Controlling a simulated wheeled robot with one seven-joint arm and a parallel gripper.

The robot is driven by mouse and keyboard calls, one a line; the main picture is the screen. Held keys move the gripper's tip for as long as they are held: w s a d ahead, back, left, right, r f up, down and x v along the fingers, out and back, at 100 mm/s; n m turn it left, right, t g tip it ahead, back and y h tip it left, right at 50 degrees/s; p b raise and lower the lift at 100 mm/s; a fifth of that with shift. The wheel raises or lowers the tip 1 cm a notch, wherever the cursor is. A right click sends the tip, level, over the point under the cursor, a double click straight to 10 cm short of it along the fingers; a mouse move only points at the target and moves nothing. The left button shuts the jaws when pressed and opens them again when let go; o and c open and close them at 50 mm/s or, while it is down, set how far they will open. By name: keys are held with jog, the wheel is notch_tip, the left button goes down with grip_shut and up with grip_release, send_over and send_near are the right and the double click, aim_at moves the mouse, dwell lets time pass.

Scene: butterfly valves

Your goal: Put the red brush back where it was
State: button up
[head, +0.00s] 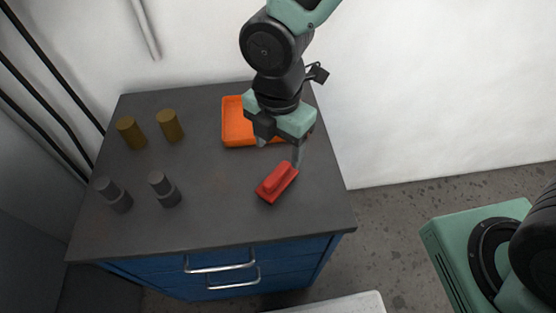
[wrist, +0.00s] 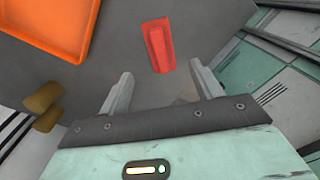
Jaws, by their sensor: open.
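The red brush (head: 277,182) lies on the dark cabinet top, right of the middle and toward the front. It also shows in the wrist view (wrist: 158,45), beyond the fingertips and roughly between their lines. My gripper (head: 281,152) is above the cabinet top, just behind the brush, with its fingers apart and nothing between them. In the wrist view the two fingers (wrist: 160,75) are spread and the brush is apart from them. An orange tray (head: 237,128) stands behind the brush, partly hidden by my gripper. I cannot tell what lies in its hidden part.
Two brown cylinders (head: 131,132) (head: 170,125) stand at the back left of the cabinet top (head: 215,195). Two grey-black cylinders (head: 113,194) (head: 164,189) stand at the front left. A white wall (head: 430,80) rises behind.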

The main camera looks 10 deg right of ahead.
jog(key=s+d+r+m, duration=0.8)
jog(key=s+m, duration=0.3)
jog(key=m, duration=0.8)
jog(key=shift+s+r+y, duration=0.2)
jog(key=shift+y, duration=0.1)
